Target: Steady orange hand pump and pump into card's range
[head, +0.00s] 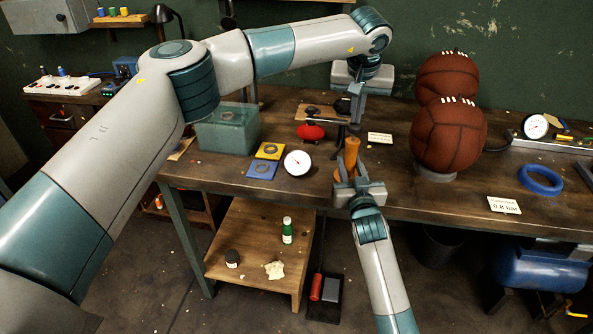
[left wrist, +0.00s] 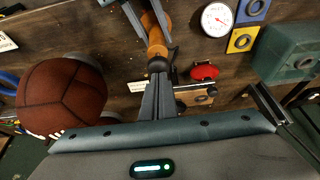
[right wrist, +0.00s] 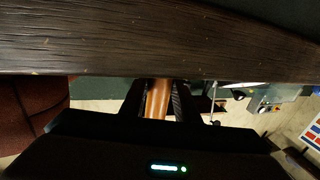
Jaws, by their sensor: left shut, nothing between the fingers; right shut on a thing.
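The orange hand pump (head: 351,152) stands at the front edge of the workbench. My right gripper (head: 354,172) is shut around its lower body; the right wrist view shows the orange barrel (right wrist: 157,98) between the fingers. My left gripper (head: 355,112) is shut and empty just above the pump, pointing down. In the left wrist view its closed fingertips (left wrist: 157,82) are at the pump's dark top (left wrist: 158,64); I cannot tell whether they touch. A white dial gauge (head: 298,162) lies left of the pump; its reading is too small.
Two brown leather balls (head: 448,135) stand to the right, near a second gauge (head: 536,126), a blue ring (head: 540,180) and another card (head: 503,204). A red object (head: 311,132), yellow and blue pads (head: 262,169) and a green box (head: 228,128) are left.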

